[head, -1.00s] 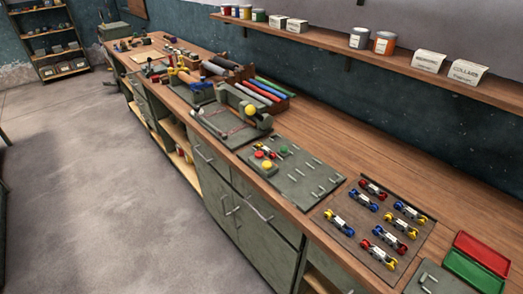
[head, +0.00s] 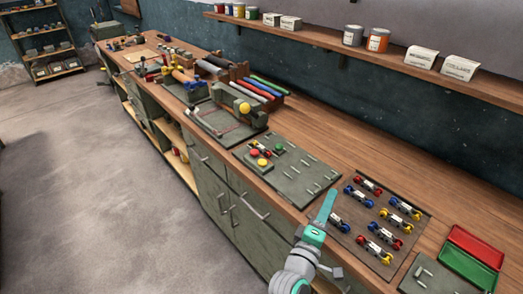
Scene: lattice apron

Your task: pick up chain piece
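Several chain pieces lie on a brown board (head: 432,212) on the workbench. Each has a pale labelled middle and coloured ends. They include a red-ended piece (head: 368,186), a blue-ended piece (head: 358,197), a yellow and blue piece (head: 405,208), a red and blue piece (head: 385,235) and a red and yellow piece (head: 374,250). Another piece with a blue end (head: 342,225) lies at the board's left edge, partly hidden by my gripper. My gripper (head: 329,196), teal, is over the board's left edge. I see it edge-on, so its opening is unclear, and no held piece shows.
A grey panel (head: 285,181) with slots and red, yellow and green knobs lies left of the board. Red (head: 474,246) and green (head: 468,270) trays are at the right. A wall shelf (head: 340,44) with cans and boxes runs above. Bare bench wood lies behind the board.

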